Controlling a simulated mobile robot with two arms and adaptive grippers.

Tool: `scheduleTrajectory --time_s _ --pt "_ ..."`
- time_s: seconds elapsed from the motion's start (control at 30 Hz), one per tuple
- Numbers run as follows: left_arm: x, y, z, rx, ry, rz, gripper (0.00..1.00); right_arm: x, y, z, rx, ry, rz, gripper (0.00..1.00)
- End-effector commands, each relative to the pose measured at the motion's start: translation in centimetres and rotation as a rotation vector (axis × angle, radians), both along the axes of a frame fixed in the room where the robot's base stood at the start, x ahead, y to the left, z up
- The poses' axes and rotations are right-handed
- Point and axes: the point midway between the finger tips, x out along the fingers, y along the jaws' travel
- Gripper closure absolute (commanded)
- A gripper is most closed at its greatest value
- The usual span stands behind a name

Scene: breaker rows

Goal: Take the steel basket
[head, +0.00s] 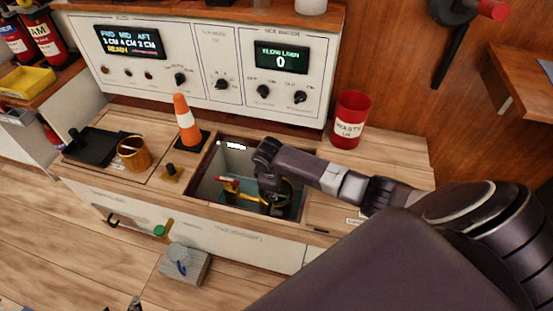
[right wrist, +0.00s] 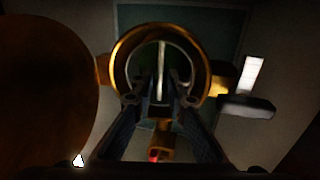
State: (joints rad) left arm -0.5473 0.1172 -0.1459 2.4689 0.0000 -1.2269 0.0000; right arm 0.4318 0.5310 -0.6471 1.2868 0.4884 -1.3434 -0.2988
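My right gripper (head: 268,178) reaches down into the open well (head: 211,172) in the counter. In the right wrist view its two fingers (right wrist: 162,82) point into a brass ring (right wrist: 117,62). A thin grey bar (right wrist: 162,55), which looks like the steel basket's handle, stands between the fingertips, with narrow gaps beside it. The fingers look open; contact is unclear. The basket's body is mostly hidden by the fingers and by dim light. Dark tips at the bottom edge of the head view (head: 135,303) may be my left gripper; its state does not show.
Brass fittings with a red end (head: 228,181) sit in the well close to my gripper. An orange cone (head: 187,122), a brass cup (head: 133,153) and a black tray (head: 92,147) stand left of it.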

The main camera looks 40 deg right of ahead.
Motion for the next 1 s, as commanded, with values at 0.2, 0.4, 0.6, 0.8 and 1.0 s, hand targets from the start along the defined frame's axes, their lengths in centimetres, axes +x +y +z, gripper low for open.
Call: scheduleTrajectory --time_s 0.2,0.4,0.6,0.8,1.0 --pt "3.7 -1.3 2.5 -0.041 -0.187 -0.013 0.60 0.1 -0.3 -1.7 0.000 0.001 -0.001 0.86" --pt "5.7 -2.1 4.7 -0.069 -0.307 -0.023 0.60 0.2 -0.4 -2.6 0.000 0.000 0.000 0.86" --pt "6.2 -2.3 5.3 -0.076 -0.336 -0.025 0.60 0.2 -0.4 -2.7 0.000 0.000 0.000 0.86" --pt "6.2 -2.3 5.3 -0.075 -0.336 -0.024 0.60 0.2 -0.4 -2.7 0.000 0.000 0.000 0.93" --pt "6.1 -2.3 5.3 -0.075 -0.335 -0.024 0.60 0.2 -0.4 -2.7 0.000 0.000 0.000 1.00"
